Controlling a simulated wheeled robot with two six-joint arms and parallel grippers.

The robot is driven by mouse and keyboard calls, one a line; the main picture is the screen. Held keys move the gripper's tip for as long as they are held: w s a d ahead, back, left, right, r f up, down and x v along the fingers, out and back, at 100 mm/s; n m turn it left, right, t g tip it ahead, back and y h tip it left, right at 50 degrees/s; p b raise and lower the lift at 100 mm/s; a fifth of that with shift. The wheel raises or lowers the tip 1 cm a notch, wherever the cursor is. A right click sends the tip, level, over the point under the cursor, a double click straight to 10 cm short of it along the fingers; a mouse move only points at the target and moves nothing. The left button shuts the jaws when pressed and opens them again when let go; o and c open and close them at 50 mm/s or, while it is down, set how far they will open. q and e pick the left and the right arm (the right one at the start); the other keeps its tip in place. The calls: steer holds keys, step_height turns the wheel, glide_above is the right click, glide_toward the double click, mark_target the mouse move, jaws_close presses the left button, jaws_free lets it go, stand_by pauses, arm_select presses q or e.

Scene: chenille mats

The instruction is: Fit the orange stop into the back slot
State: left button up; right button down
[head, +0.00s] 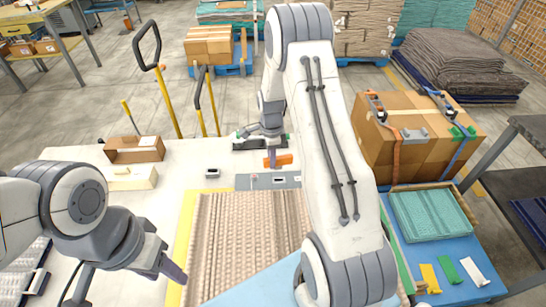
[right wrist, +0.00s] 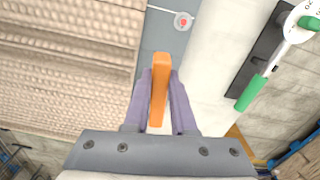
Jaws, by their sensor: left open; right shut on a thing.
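The orange stop (head: 284,160) is held between the purple fingers of my right gripper (head: 271,160), above the back edge of the mat. In the right wrist view the stop (right wrist: 160,85) stands lengthwise between the fingers, its tip beyond them. A grey strip (head: 262,182) runs along the mat's back edge, with a small dark-and-white opening or fitting on it; I cannot tell for certain that this is the back slot. The stop appears apart from the strip. My left gripper (head: 168,268) is open and empty, left of the mat.
The beige ribbed mat (head: 245,235) lies on the table with a yellow border at its left. Blue tray table (head: 450,255) is right.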

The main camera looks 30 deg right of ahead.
steer(key=shift+w+d+m, duration=0.2)
steer(key=shift+d+m, duration=0.35)
steer(key=shift+m, duration=0.25)
steer(key=shift+a, duration=0.15)
steer(key=b, duration=0.4)
glide_above(273, 180)
steer(key=shift+f, duration=2.9)
steer(key=shift+f+b, duration=1.1)
steer(key=shift+f, duration=0.65)
steer(key=c, duration=0.7)
jaws_free()
steer(key=shift+r, duration=0.1)
steer(key=shift+o, duration=0.2)
